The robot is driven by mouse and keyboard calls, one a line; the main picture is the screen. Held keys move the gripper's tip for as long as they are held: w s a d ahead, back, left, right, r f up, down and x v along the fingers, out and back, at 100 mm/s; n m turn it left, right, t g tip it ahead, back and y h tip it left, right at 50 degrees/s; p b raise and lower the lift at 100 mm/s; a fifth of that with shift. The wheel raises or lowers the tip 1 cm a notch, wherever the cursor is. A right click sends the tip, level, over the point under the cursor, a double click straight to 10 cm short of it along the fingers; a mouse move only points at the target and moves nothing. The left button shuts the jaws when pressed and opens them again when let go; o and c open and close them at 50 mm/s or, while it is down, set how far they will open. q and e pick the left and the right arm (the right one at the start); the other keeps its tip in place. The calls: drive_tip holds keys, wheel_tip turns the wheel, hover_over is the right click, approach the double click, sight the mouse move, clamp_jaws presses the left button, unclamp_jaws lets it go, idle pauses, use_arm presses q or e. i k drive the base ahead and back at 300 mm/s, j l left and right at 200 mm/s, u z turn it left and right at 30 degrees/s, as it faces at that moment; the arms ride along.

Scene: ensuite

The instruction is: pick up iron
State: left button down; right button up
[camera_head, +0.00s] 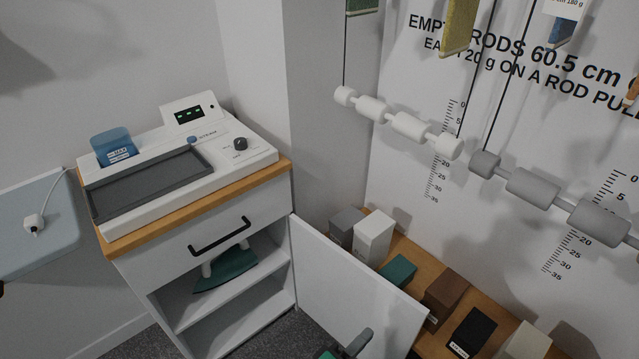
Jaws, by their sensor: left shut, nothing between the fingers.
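The iron (227,271) is dark teal with pale posts. It sits on the upper shelf (200,312) inside the open white cabinet, under the drawer. The drawer front hides its upper part. My left gripper (351,346) shows only in part at the bottom edge, in front of the open cabinet door (345,285). It is shut and empty, apart from the iron, to its right and lower in the picture. My right gripper is not in view.
The white cabinet door stands open to the right of the shelves. A black handle (220,236) juts from the drawer. A device with a grey tray (150,185) covers the cabinet top. Several blocks stand on a wooden surface (432,344) at the right.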

sight(237, 261)
drive_tip(key=k+j, duration=0.35)
drive_tip(key=j, duration=0.15)
drive_tip(key=k+j, duration=0.3)
drive_tip(key=j, duration=0.2)
